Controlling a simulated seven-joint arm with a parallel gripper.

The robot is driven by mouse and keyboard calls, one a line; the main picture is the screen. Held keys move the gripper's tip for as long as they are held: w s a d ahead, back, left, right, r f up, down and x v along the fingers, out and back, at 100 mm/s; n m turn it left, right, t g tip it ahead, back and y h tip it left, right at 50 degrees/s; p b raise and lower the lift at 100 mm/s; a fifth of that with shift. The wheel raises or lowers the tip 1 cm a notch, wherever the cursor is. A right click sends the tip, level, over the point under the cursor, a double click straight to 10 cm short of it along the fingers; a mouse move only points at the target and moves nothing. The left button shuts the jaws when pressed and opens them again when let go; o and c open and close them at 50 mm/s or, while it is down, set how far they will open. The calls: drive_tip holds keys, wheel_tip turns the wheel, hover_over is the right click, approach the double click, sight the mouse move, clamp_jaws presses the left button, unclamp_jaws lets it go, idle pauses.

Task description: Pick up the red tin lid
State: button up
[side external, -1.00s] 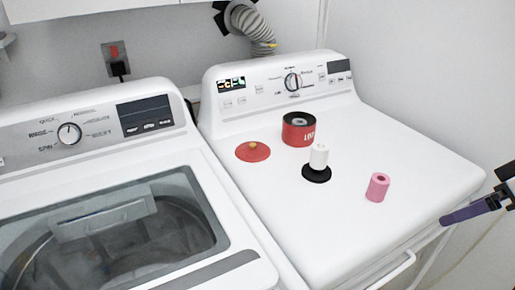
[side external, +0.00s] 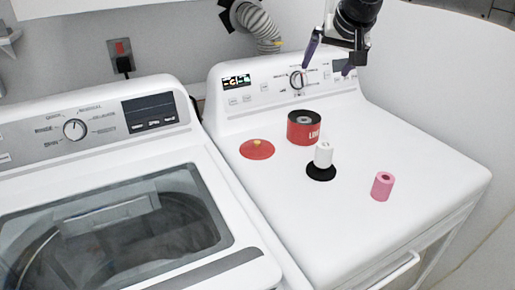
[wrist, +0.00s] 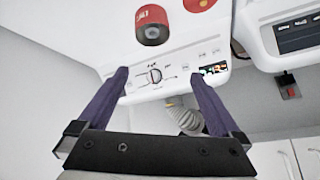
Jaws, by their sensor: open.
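The red tin lid (side external: 257,149) is a flat red disc with a small yellowish knob, lying on top of the right-hand white machine, left of the red tin. It also shows at the top edge of the wrist view (wrist: 198,4), partly cut off. The red tin (side external: 304,127) stands open with a dark rim and white lettering; it is also in the wrist view (wrist: 153,27). My gripper (side external: 328,68) is open and empty, its purple fingers spread. It is above the back of the machine near the control panel, apart from the lid. In the wrist view the fingers (wrist: 158,75) frame the panel's knob.
A white cylinder (side external: 323,155) stands on a black disc (side external: 321,173) right of the lid. A pink cylinder (side external: 383,187) stands farther right. A raised control panel (side external: 275,82) backs the machine top. The machine top's front is clear.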

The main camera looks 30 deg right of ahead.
drive_tip(key=w+a+f+n, duration=0.1)
drive_tip(key=w+a+f, duration=0.7)
drive_tip(key=n+g, duration=0.1)
approach(258, 142)
drive_tip(key=x, duration=0.2)
drive_tip(key=shift+w+f, duration=0.25)
drive_tip(key=shift+x, duration=3.15)
drive_tip(key=shift+f+g, duration=0.1)
drive_tip(key=shift+g, duration=0.2)
clamp_jaws()
